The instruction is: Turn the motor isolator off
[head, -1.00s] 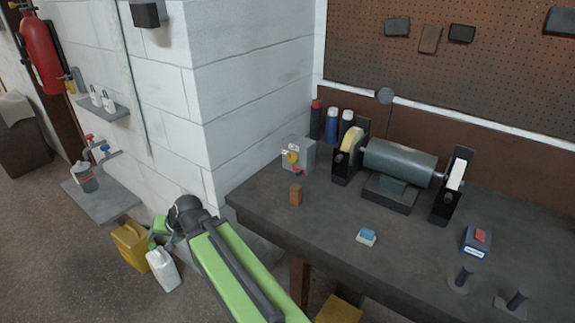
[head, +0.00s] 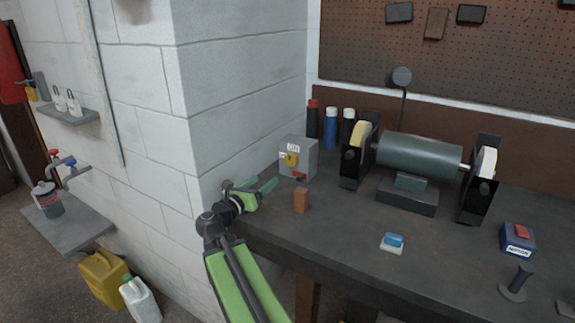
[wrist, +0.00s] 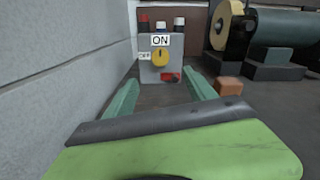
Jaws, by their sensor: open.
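The motor isolator is a grey box (head: 309,155) at the left end of the bench, beside the block wall. It also shows ahead in the wrist view (wrist: 147,72). Its yellow rotary knob (head: 291,160) is under an "ON" label, with an "OFF" label to the knob's left in the wrist view (wrist: 160,57). A red part (wrist: 170,76) sits below the knob. My gripper (head: 266,184) is open and empty, a short way in front of the box and lower than the knob. Its two green fingers (wrist: 163,92) point towards the box, apart from it.
A brown block (head: 301,200) stands just right of my gripper. A bench grinder (head: 420,155) is right of the isolator, and several spray cans (head: 331,128) stand behind it. The block wall (head: 240,110) is close on the left. A blue-and-white item (head: 392,243) lies on the bench.

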